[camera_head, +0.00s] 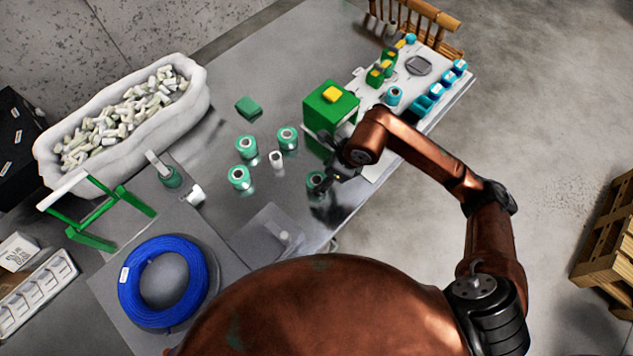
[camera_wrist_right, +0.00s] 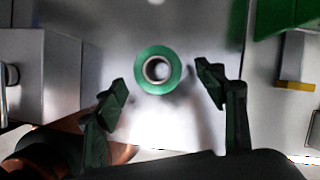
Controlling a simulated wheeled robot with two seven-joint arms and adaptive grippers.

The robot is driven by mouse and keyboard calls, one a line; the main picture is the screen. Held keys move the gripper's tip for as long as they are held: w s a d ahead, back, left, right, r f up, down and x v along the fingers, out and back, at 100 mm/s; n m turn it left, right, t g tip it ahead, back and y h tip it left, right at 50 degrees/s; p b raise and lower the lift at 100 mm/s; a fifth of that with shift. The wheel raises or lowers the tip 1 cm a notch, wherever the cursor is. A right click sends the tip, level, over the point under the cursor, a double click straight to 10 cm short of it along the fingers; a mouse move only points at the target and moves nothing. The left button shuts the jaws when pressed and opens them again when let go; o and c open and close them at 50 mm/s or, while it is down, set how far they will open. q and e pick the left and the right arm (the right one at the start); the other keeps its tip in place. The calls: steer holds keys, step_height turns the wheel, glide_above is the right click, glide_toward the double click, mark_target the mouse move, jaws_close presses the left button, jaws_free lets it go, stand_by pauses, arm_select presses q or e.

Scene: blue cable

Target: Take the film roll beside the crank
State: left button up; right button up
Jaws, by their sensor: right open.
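A green film roll (camera_head: 316,181) with a pale core stands on the grey table, partly hidden by my right gripper (camera_head: 331,183). In the right wrist view the film roll (camera_wrist_right: 158,70) lies just ahead of the open fingers, between their lines, with gaps on both sides. The fingers do not touch it. A grey box (camera_wrist_right: 45,75) with a small handle, which may be the crank, is left of it there; in the head view this box (camera_head: 262,232) is at the table's front edge. My left gripper is not in view.
Several other green rolls (camera_head: 246,147) and a small white piece (camera_head: 277,158) stand to the left. A green box (camera_head: 330,105) with a yellow top is close behind my gripper. A blue cable coil (camera_head: 135,305) lies at the lower left.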

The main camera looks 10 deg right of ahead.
mark_target(317, 182)
steer(key=b+x, duration=0.1)
steer(key=x, duration=0.4)
steer(key=shift+f, duration=0.15)
steer(key=shift+s, duration=0.1)
steer(key=shift+c, duration=0.2)
steer(key=c, duration=1.3)
